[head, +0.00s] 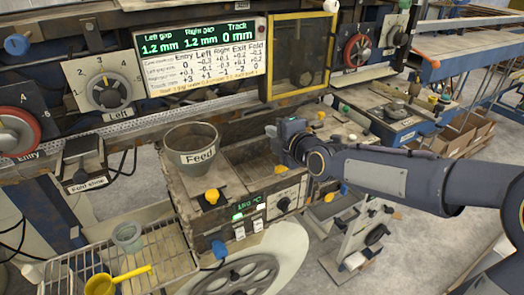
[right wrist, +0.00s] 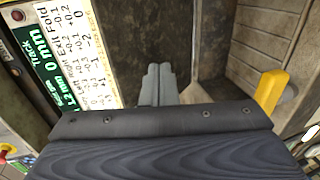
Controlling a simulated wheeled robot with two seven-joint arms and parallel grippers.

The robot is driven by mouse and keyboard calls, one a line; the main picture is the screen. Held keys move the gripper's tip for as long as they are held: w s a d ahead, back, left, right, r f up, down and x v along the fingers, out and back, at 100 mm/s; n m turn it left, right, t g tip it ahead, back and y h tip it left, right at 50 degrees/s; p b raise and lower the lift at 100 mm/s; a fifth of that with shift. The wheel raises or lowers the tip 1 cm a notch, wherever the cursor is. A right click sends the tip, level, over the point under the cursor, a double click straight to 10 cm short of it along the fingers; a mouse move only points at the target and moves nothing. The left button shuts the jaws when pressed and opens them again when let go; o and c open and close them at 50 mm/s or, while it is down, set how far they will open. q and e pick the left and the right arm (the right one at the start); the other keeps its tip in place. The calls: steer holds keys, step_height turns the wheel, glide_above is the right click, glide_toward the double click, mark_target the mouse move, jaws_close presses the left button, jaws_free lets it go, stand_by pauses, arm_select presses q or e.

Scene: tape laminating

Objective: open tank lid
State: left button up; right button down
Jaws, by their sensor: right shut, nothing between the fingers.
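The tank is the worn brown box (head: 190,188) in the middle of the head view, with a lit green temperature readout on its front. Its flat brown top (head: 250,155) runs right from the feed cup to beneath my right gripper; I cannot make out the lid's edges. My right gripper (head: 272,131) is above the right part of that top, shut and empty. In the right wrist view its fingers (right wrist: 158,84) are together, apart from a yellow bar (right wrist: 270,92) at the right, possibly a handle. My arm hides part of the tank. My left gripper is out of view.
The grey Feed cup (head: 199,152) stands on the tank's left part, near a yellow knob (head: 211,196). The display panel (head: 201,62) and a yellow-framed window (head: 300,58) are behind. A wire rack (head: 175,262) holds a yellow ladle (head: 100,286) at lower left.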

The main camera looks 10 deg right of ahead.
steer(key=shift+w+a+r+p, duration=0.1)
steer(key=shift+w+a+p, duration=0.15)
steer(key=shift+w, duration=0.5)
steer(key=shift+w+a+r+p, duration=0.1)
steer(key=shift+w+a+p, duration=0.15)
steer(key=shift+w, duration=0.5)
steer(key=shift+w+a+p, duration=0.15)
steer(key=shift+w+a, duration=0.2)
steer(key=shift+w, duration=0.4)
steer(key=shift+w+a+r+p, duration=0.1)
steer(key=shift+w+a+p, duration=0.2)
steer(key=shift+w, duration=0.75)
steer(key=shift+w+a+r+p, duration=0.1)
steer(key=shift+w+a, duration=0.3)
steer(key=shift+w, duration=0.6)
steer(key=v, duration=0.2)
steer(key=b+v, duration=0.1)
steer(key=v, duration=0.1)
steer(key=f+b+v, duration=0.1)
steer(key=v, duration=0.2)
steer(key=shift+s, duration=0.25)
glide_toward(262, 121)
steer(key=shift+s+d+f+b, duration=0.1)
steer(key=shift+s+d+b, duration=0.3)
steer(key=shift+s, duration=0.45)
